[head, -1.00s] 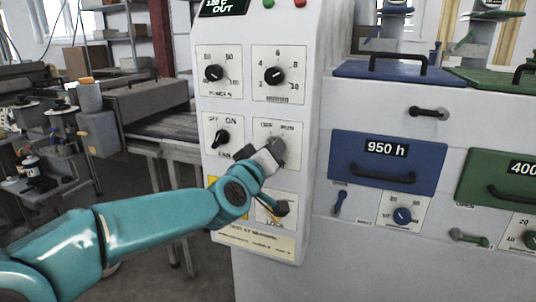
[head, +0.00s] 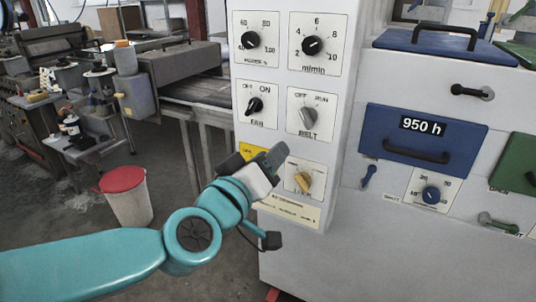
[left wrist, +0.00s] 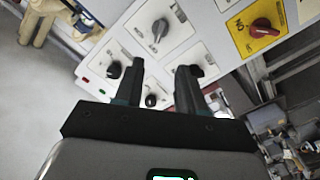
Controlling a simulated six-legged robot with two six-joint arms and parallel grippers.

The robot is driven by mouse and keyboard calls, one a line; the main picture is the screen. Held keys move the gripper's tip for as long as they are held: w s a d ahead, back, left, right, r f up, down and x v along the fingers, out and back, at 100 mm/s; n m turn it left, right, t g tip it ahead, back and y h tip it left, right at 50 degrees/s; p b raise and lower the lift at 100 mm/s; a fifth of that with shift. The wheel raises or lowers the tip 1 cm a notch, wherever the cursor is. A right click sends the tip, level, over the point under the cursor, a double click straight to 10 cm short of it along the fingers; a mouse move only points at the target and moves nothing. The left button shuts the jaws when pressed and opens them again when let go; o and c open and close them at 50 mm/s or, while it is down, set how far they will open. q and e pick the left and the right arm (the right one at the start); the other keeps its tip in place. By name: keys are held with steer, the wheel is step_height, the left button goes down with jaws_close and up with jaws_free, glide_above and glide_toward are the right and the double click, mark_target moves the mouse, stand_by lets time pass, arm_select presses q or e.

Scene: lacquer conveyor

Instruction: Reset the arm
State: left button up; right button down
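My left arm (head: 90,262) is teal and comes in from the left in the head view. My left gripper (head: 254,161) is in front of the lower part of the white control panel (head: 345,60), below the grey BELT knob (head: 308,118) and apart from it. In the left wrist view the left gripper (left wrist: 162,82) has its two dark fingers spread with a gap between them. I see nothing held. My right gripper is in neither view.
The black FAN knob (head: 255,105), POWER knob (head: 250,40) and m/min knob (head: 312,45) are on the panel. A blue 950 h drawer (head: 420,138) is to the right. A red-lidded bin (head: 125,192) stands on the floor at left, with open floor around it.

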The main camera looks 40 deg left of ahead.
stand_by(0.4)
arm_select(q)
steer(key=w+d+f+m+g+h+p, duration=0.1)
steer(key=w+d+f+g+p, duration=0.15)
steer(key=f, duration=0.65)
steer(key=w+d+f+m+g+h+p, duration=0.1)
steer(key=w+d+f+m+g+p, duration=0.15)
steer(key=f, duration=0.65)
steer(key=w+d+f+m+g+h+p, duration=0.15)
steer(key=f+g, duration=0.25)
steer(key=f, duration=0.5)
steer(key=s+d+f+m+g+h+p, duration=0.1)
steer(key=s+d+f+g, duration=0.3)
steer(key=s+f, duration=0.5)
steer(key=s+d+f+m+g+h+p, duration=0.1)
steer(key=s+d+f+m+g+h, duration=0.1)
steer(key=s+d+f, duration=0.7)
steer(key=shift+s+f+m+g+h, duration=0.3)
steer(key=shift+s+f+g+h, duration=0.35)
steer(key=shift+g, duration=0.45)
steer(key=shift+w+r, duration=0.1)
steer(key=shift+w, duration=0.05)
steer(key=shift+o, duration=0.2)
